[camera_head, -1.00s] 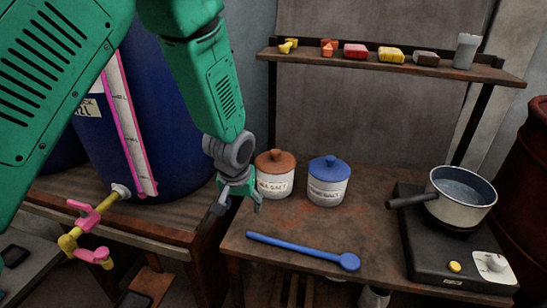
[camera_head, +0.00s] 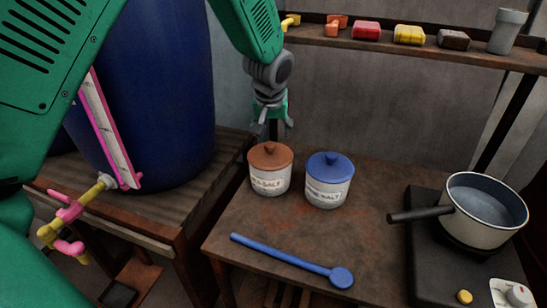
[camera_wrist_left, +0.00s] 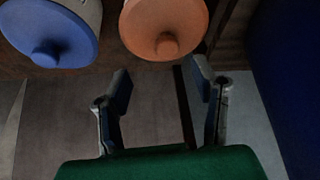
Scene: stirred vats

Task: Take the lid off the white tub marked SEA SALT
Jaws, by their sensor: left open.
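The white tub (camera_head: 269,184) with a brown lid (camera_head: 271,157) stands upright on the rusty table; its label is partly legible, ending in "A SALT". The lid sits on it, with a knob on top. My left gripper (camera_head: 272,126) is open and empty, just above and apart from the brown lid, fingers pointing down. In the left wrist view, the brown lid (camera_wrist_left: 150,22) and its knob lie ahead of the open fingers (camera_wrist_left: 162,82). A second white tub (camera_head: 327,192) with a blue lid (camera_head: 330,165) stands to its right. My right gripper is not in view.
A blue spoon (camera_head: 290,261) lies at the table's front. A pot (camera_head: 483,230) of liquid stands on a black hotplate (camera_head: 425,240) at right. A shelf (camera_head: 400,47) with small items runs behind. A blue barrel (camera_head: 160,90) is at left.

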